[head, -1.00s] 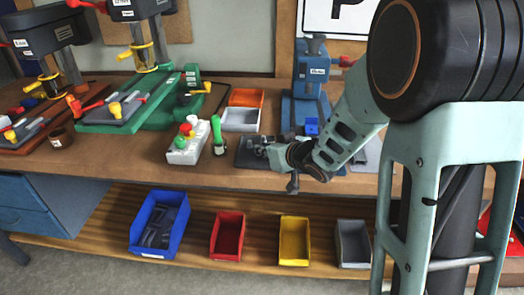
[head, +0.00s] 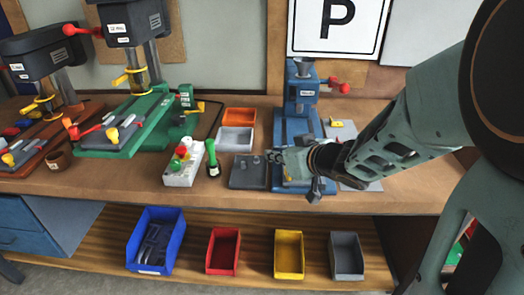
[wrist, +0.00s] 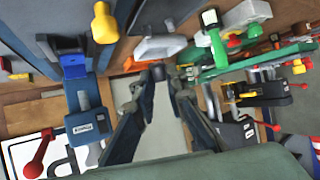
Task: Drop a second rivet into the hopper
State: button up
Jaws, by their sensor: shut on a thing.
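The blue riveting press (head: 303,95) stands at the back of the bench, with a grey funnel-shaped hopper (head: 303,66) on top. My gripper (head: 274,156) is in front of the press and lower than the hopper, by the right edge of a dark grey tray (head: 246,176). Small grey rivets (head: 256,160) stand on that tray. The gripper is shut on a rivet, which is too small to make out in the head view. In the wrist view my gripper (wrist: 160,78) shows its fingertips close together, and the blue press (wrist: 88,125) is at the left.
A white bin (head: 236,140) and an orange bin (head: 239,116) stand behind the tray. A white control box (head: 183,170) and a green-handled tool (head: 212,158) are to the left. A red lever (head: 340,86) sticks out from the press.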

jog(key=d+p+v, duration=0.1)
jog(key=v, duration=0.6)
jog(key=shift+w+f+p, duration=0.2)
jog(key=shift+f+p, duration=0.1)
jog(key=shift+p, duration=0.05)
jog(key=shift+d, duration=0.15)
